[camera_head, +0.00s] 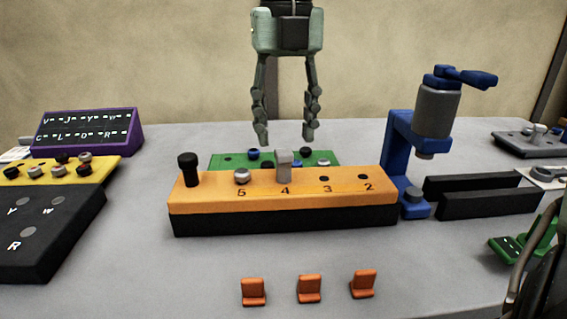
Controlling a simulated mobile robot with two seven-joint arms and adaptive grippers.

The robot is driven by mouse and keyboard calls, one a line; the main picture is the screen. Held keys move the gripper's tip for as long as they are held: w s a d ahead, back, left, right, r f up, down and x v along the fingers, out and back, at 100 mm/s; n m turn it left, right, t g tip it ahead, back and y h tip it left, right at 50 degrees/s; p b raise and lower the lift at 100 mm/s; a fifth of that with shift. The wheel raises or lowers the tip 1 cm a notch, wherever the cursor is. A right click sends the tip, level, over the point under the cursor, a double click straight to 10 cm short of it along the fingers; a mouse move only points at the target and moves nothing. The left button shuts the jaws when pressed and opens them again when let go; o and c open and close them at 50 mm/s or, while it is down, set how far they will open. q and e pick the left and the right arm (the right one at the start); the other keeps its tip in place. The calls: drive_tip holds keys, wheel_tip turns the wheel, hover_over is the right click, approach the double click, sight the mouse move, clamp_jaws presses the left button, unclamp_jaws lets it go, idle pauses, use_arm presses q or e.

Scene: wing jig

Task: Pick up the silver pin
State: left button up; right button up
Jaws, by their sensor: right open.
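A silver pin (284,166) with a tall, blocky grey head stands upright in the orange-topped block (345,203), at the label 4. A shorter round silver-topped pin (242,177) sits by the label 5. A black pin (188,170) stands at the block's left end. The holes by 3 and 2 look empty. My right gripper (287,138) hangs pointing down with its fingers apart. In the picture its fingertips are just above and to either side of the tall silver pin, not touching it. It holds nothing. My left gripper is out of view.
A green board (230,161) lies behind the block. A blue press-like stand (400,150) rises close to its right end, beside black bars (490,203). Yellow and black boards (60,235) are at left. Several orange clips (309,290) lie in front, with clear table between.

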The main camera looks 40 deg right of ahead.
sight(283, 151)
wheel_tip(283, 151, down, 5)
drive_tip(key=shift+a+r, duration=0.1)
drive_tip(key=shift+a, duration=0.05)
drive_tip(key=shift+w, duration=0.1)
clamp_jaws()
